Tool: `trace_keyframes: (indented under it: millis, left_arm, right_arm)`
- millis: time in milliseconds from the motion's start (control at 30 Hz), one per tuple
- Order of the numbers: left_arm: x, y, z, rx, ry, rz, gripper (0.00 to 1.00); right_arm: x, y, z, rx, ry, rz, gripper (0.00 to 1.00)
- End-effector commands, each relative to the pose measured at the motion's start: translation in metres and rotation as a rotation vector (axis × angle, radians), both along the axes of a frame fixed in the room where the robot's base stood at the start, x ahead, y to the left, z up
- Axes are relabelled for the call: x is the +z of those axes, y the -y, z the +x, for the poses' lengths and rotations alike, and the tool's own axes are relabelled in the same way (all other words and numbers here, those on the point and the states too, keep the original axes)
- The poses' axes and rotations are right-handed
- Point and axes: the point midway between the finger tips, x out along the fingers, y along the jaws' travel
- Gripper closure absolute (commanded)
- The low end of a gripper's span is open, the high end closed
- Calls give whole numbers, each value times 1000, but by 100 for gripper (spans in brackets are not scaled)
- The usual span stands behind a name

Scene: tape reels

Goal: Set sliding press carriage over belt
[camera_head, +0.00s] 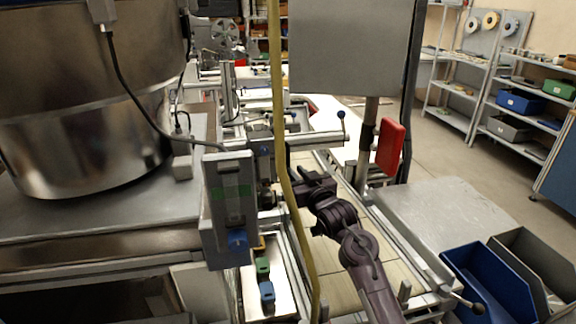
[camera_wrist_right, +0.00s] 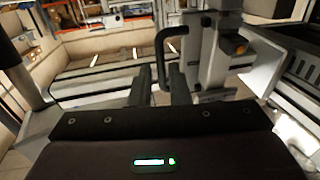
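The press carriage (camera_head: 230,190) is a grey upright box with a blue knob on its lower front, left of my right gripper in the head view. In the right wrist view a grey carriage part (camera_wrist_right: 212,55) carries a curved black handle (camera_wrist_right: 160,50). My right gripper (camera_head: 300,186) is beside the carriage at the rails. In the wrist view its two fingers (camera_wrist_right: 160,86) stand apart, and the handle's lower end lies in line with the gap between them. I cannot tell whether they touch it. My left gripper is out of view.
A yellow upright strip (camera_head: 277,90) crosses the head view in front of the rails. A large steel drum (camera_head: 85,130) stands at left. A grey panel (camera_head: 350,45) and a red box (camera_head: 390,146) are beyond my arm. Blue (camera_head: 490,285) and grey bins stand at lower right.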

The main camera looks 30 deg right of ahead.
Motion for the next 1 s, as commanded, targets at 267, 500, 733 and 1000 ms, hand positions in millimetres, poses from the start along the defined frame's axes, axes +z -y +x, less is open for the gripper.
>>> trace_keyframes:
  millis: [267, 500, 733, 1000]
  left_arm:
    - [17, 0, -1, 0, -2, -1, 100]
    - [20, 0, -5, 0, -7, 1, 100]
    - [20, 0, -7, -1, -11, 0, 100]
    - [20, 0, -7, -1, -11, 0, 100]
  right_arm:
    - [4, 2, 42, 0, 1, 0, 84]
    - [2, 3, 60, 1, 1, 0, 84]
    - [1, 3, 61, 1, 1, -1, 84]
    - [1, 3, 61, 1, 1, -1, 100]
